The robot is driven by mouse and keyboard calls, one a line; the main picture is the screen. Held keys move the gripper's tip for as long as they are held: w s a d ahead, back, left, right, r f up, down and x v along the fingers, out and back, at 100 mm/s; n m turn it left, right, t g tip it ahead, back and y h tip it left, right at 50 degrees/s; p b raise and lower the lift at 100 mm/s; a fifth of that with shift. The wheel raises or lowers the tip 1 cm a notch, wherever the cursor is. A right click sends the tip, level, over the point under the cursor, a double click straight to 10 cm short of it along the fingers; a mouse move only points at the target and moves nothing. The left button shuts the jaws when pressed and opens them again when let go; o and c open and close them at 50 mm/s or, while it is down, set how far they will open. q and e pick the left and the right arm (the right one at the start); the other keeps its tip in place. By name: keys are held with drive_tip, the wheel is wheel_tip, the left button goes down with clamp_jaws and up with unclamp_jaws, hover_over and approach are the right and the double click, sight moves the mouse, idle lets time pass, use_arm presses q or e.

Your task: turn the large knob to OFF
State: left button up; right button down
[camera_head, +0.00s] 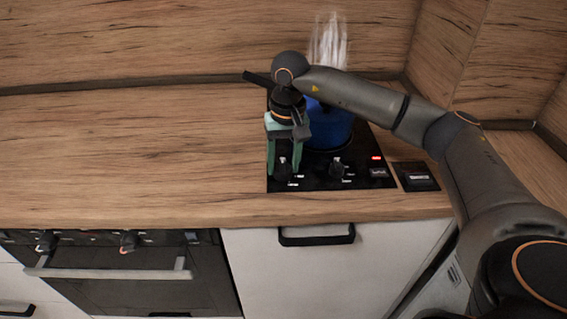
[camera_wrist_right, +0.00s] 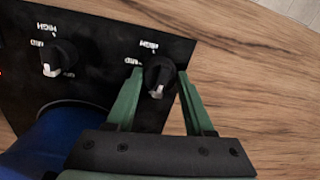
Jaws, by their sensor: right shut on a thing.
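The cooktop has two black knobs on its front strip. My right gripper (camera_head: 283,170) points down over the left knob (camera_head: 283,174). In the right wrist view its green fingers (camera_wrist_right: 158,85) are shut on that knob (camera_wrist_right: 158,72), one on each side. That knob's white mark points toward the bottom of the wrist view, away from the HIGH label. The other knob (camera_head: 337,169) is free and also shows in the wrist view (camera_wrist_right: 58,57). I cannot tell which knob is larger, and no OFF label is readable. My left gripper is not in view.
A blue pot (camera_head: 330,130) with steam above it stands on the black cooktop (camera_head: 315,185), close behind the knobs. A red light (camera_head: 376,157) glows at the cooktop's right. The wooden counter (camera_head: 140,150) to the left is clear. An oven (camera_head: 120,270) sits below.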

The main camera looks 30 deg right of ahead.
sight(287, 167)
drive_tip(key=shift+r+n, duration=0.1)
drive_tip(key=shift+n, duration=0.3)
drive_tip(key=c, duration=0.6)
unclamp_jaws()
drive_tip(key=o, duration=0.3)
drive_tip(key=r, duration=1.2)
drive_tip(key=shift+s+d+r, duration=0.1)
drive_tip(key=shift+d+r, duration=0.1)
drive_tip(key=shift+d, duration=0.15)
